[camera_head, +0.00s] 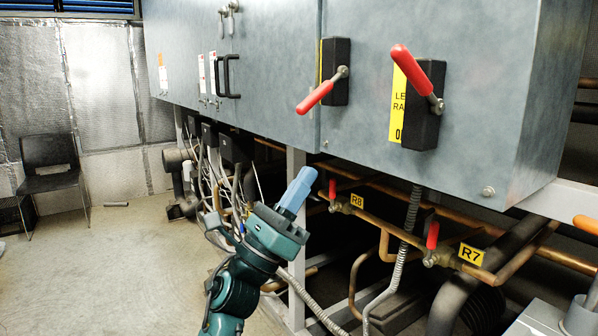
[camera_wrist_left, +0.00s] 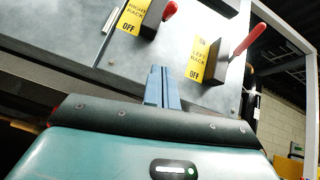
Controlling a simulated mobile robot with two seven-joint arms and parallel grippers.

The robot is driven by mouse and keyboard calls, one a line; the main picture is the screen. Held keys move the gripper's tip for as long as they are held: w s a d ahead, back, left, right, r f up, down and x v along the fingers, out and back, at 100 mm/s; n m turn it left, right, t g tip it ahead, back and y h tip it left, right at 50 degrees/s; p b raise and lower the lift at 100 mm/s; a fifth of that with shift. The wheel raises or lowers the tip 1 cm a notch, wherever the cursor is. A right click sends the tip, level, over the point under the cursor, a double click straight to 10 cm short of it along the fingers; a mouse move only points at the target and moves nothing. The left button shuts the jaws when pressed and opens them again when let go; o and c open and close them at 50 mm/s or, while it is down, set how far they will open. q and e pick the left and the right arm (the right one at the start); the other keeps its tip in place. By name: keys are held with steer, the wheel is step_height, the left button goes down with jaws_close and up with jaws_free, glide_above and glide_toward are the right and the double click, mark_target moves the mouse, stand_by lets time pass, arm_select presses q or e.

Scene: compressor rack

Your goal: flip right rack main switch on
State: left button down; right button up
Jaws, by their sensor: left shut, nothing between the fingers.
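The right rack main switch is a black box (camera_head: 336,70) with a red lever (camera_head: 315,97) on the grey cabinet. In the head view its lever slants down to the left and its yellow label is mostly hidden. In the left wrist view, the label (camera_wrist_left: 131,30) reads right rack, OFF, beside the red lever tip (camera_wrist_left: 170,9). The left rack switch (camera_head: 421,125) stands to its right, its red lever (camera_head: 411,70) slanting up to the left. My left gripper (camera_head: 300,181) is shut and empty, apart from both switches, appearing below the right rack switch in the head view.
Copper pipes with red-handled valves, tagged R8 (camera_head: 356,201) and R7 (camera_head: 471,255), run under the cabinet (camera_head: 230,45). A flexible conduit (camera_head: 402,250) hangs there. A dark chair (camera_head: 50,170) stands at far left, with open floor (camera_head: 130,260) before it.

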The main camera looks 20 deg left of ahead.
mark_target(322, 90)
arm_select(q)
step_height(322, 90, up, 9)
steer(key=w+p, duration=0.2)
steer(key=p, duration=0.2)
steer(key=shift+w+d, duration=0.35)
arm_select(e)
steer(key=shift+w+a+r+n+g, duration=0.3)
steer(key=shift+a+r+g, duration=0.1)
steer(key=shift+r, duration=0.2)
arm_select(q)
steer(key=shift+f, duration=0.15)
arm_select(e)
steer(key=shift+s+r, duration=0.1)
arm_select(q)
steer(key=shift+s+a+r+p, duration=0.15)
steer(key=shift+r+p, duration=0.1)
steer(key=shift+p, duration=0.2)
arm_select(e)
steer(key=shift+s+d, duration=0.1)
steer(key=shift+s, duration=0.3)
